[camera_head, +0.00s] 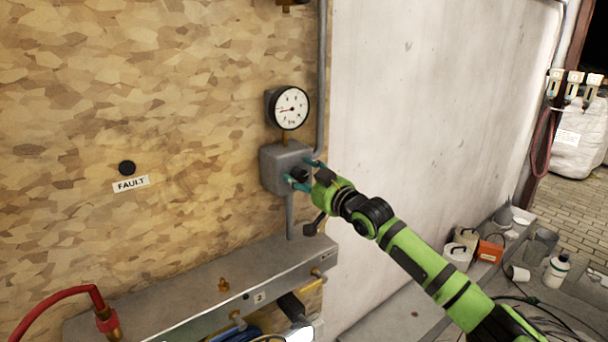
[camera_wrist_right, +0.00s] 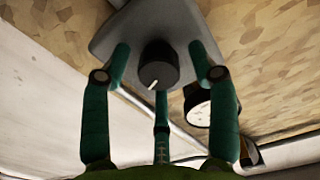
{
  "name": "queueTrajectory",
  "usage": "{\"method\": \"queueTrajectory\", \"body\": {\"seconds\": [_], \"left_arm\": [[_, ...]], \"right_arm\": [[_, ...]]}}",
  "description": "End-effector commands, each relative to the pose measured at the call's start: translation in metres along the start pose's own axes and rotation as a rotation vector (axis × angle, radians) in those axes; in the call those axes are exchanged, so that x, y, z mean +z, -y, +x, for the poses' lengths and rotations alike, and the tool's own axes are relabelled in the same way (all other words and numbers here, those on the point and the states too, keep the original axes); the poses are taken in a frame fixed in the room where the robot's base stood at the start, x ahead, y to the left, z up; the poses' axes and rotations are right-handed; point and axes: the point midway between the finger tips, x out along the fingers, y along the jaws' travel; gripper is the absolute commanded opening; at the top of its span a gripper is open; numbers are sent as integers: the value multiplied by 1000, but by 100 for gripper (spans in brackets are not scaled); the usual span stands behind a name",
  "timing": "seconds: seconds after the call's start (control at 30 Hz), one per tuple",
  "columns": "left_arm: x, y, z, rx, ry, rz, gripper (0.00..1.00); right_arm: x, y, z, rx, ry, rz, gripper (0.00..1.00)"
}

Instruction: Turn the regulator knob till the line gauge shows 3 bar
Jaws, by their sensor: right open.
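The regulator is a grey box (camera_head: 281,165) on the chipboard wall, with a round white-faced line gauge (camera_head: 291,108) above it. The gauge needle points to the left side of the dial; its figures are too small to read surely. The dark knob (camera_wrist_right: 158,66), with a white mark on it, shows on the box front in the right wrist view. My right gripper (camera_head: 303,173) is open at the box front. In the wrist view its teal fingers (camera_wrist_right: 160,75) stand around the knob, apart from it. My left gripper is not in view.
A FAULT label (camera_head: 131,184) sits under a dark round lamp (camera_head: 127,167).

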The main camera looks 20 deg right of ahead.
Motion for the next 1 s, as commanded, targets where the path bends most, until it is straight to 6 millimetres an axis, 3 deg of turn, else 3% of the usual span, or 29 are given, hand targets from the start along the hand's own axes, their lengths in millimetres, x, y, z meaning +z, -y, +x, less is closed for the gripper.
{"method": "queueTrajectory", "body": {"seconds": [0.2,0.33,0.37,0.77,1.0], "left_arm": [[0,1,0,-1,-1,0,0],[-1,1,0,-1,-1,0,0],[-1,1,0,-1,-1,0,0],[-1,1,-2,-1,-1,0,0],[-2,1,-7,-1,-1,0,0]], "right_arm": [[0,0,0,0,-1,0,60],[0,0,0,0,-1,0,8],[0,0,0,-1,-1,0,4],[-3,0,0,-1,-7,37,4],[-5,0,0,-2,-9,172,4]]}}
